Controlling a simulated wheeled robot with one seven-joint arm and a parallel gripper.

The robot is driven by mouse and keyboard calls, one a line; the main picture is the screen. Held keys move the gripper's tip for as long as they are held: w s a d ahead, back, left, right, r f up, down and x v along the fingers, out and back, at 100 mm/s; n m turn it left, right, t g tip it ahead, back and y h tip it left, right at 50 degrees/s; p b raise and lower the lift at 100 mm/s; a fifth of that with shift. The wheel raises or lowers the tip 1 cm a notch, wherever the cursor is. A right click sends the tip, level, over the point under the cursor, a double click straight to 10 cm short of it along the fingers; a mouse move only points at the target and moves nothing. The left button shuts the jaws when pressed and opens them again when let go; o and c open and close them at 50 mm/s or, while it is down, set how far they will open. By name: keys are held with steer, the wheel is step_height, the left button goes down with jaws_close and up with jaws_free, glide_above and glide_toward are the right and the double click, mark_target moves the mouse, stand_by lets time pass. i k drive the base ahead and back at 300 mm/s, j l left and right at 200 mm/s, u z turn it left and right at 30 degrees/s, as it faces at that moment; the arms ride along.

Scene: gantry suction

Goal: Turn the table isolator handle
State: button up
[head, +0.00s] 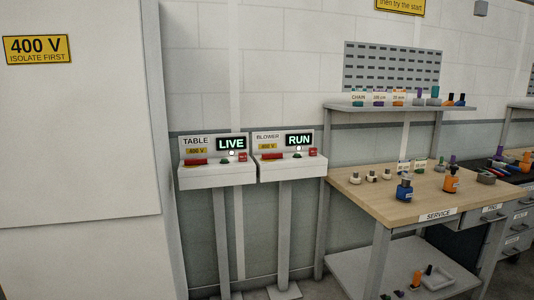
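The table isolator box (217,179) stands on a grey post left of the middle in the head view. It has a TABLE label, a 400 V sticker and a display (231,143) reading LIVE. A red bar-shaped part, which looks like its handle (196,162), lies level on the box top at the left. A green button (225,160) and a small red part (244,156) are to its right. The exact handle position is too small to tell. My gripper is not in view.
The similar BLOWER box (290,172) stands close on the right, its display reading RUN. A large pale cabinet or panel (80,150) with a 400 V sign fills the left. A wooden service bench (420,192) with several small tools is at the right. Wall lies behind.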

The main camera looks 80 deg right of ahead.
mark_target(198, 161)
steer(key=l+z, duration=0.2)
steer(key=l, duration=0.5)
steer(key=l+z, duration=0.2)
steer(key=l, duration=0.5)
steer(key=i+l+z, duration=0.1)
steer(key=l+z, duration=0.15)
steer(key=l, duration=0.45)
